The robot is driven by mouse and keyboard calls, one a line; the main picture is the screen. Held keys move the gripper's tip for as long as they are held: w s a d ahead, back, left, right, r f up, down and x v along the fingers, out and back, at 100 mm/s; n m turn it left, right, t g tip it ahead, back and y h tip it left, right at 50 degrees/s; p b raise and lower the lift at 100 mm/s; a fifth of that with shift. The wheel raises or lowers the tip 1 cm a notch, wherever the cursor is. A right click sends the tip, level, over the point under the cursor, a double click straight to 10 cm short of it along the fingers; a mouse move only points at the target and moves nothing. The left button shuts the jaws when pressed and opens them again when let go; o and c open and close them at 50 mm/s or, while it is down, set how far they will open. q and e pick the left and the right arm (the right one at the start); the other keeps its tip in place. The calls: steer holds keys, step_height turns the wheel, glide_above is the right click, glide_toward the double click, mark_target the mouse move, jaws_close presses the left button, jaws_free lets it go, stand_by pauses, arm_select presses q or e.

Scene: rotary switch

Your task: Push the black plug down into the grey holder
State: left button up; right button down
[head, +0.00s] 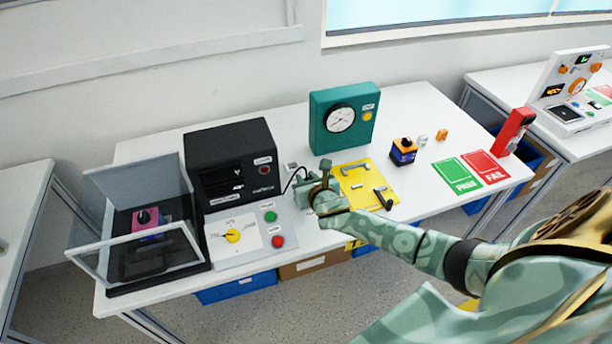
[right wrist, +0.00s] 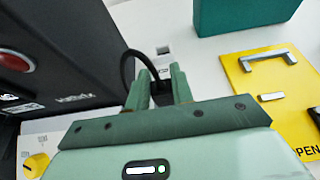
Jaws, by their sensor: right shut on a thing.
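My right gripper (head: 308,188) is low over the table, beside the black machine. In the right wrist view its two fingers (right wrist: 160,80) are shut on the black plug (right wrist: 161,92), which is mostly hidden between them. A black cable (right wrist: 126,66) loops from the plug to the left, and it also shows in the head view (head: 289,180). A small pale grey block with a dark opening, seemingly the holder (right wrist: 164,52), lies just beyond the fingertips. It also shows in the head view (head: 291,167). I cannot tell whether the plug touches it. My left gripper is not in view.
The black machine (head: 231,150) and its panel with a yellow knob (head: 233,236) stand left of the gripper. A teal gauge box (head: 322,105) stands behind. A yellow plate with metal handles (head: 352,168) lies to the right. A clear-walled box (head: 110,262) is far left.

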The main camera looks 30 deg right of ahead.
steer(key=shift+f, duration=0.5)
steer(key=shift+p, duration=0.35)
stand_by(1.4)
steer(key=shift+f+b, duration=1.2)
steer(key=shift+f, duration=0.45)
steer(key=c, duration=1.1)
jaws_free()
steer(key=shift+s+r, duration=0.1)
